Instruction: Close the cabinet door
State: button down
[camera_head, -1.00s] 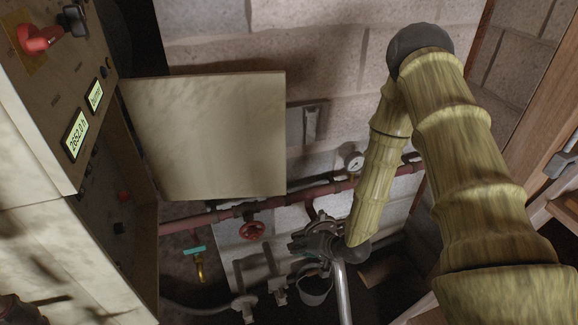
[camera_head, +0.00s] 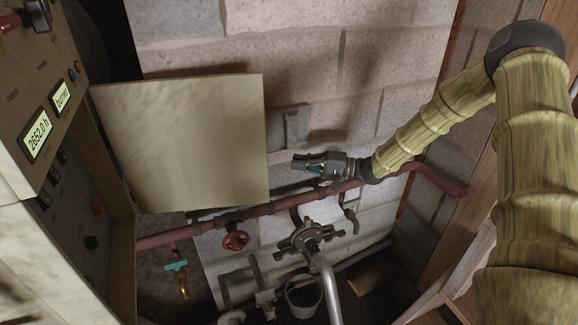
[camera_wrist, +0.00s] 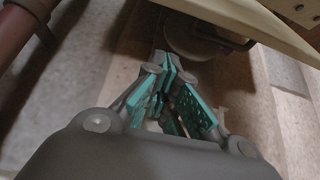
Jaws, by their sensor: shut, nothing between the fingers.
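The cabinet door (camera_head: 185,140) is a flat cream panel. It stands open, swung out to the right of the control cabinet (camera_head: 110,190) in the head view, in front of the block wall. My gripper (camera_head: 296,163) is just right of the door's free edge, at about the height of its lower half, and appears apart from it. In the wrist view the teal-padded fingers (camera_wrist: 165,75) are closed together with nothing between them. The door's edge (camera_wrist: 262,22) crosses the upper right of that view. The cabinet's inside is partly seen.
A red pipe (camera_head: 270,208) with a red valve wheel (camera_head: 236,241) runs along the wall below the door. A teal-handled tap (camera_head: 177,266) hangs lower left. A grey wall box (camera_head: 288,128) sits behind the door's right edge. A bucket (camera_head: 303,297) stands below.

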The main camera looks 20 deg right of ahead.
jog(key=a+p, duration=0.3)
jog(key=a, duration=0.5)
jog(key=shift+w+a, duration=0.35)
jog(key=shift+w, duration=0.05)
dwell(0.3)
